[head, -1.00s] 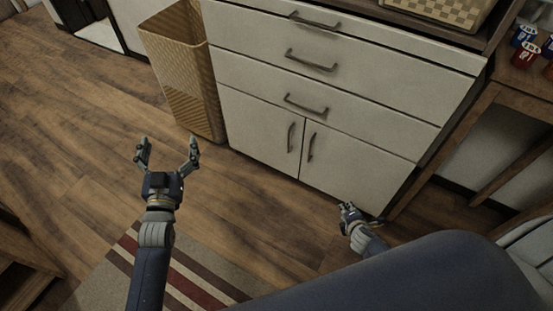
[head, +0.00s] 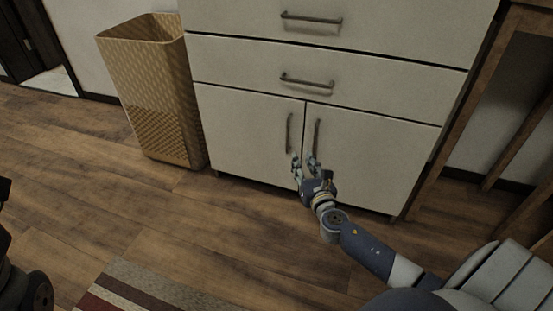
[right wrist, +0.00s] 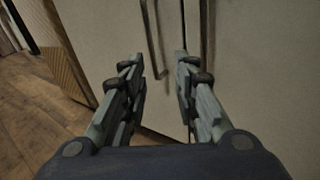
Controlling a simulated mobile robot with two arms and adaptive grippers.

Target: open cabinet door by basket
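The white cabinet has two lower doors, both shut. The left door (head: 245,125), nearer the woven basket (head: 155,95), has a dark vertical bar handle (head: 289,132). The right door (head: 370,160) has a similar handle (head: 316,136) just across the seam. My right gripper (head: 304,162) is in front of the doors, just below the handles. In the right wrist view its two fingers (right wrist: 158,68) are spread with nothing held between them. The left door's handle (right wrist: 151,45) shows beyond and between the fingertips, apart from them as far as I can tell. My left gripper is out of view.
Drawers with bar handles (head: 307,81) sit above the doors. A wooden table leg (head: 455,140) stands at the right. The wooden floor (head: 190,225) before the cabinet is clear, with a striped rug (head: 130,290) at the bottom left.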

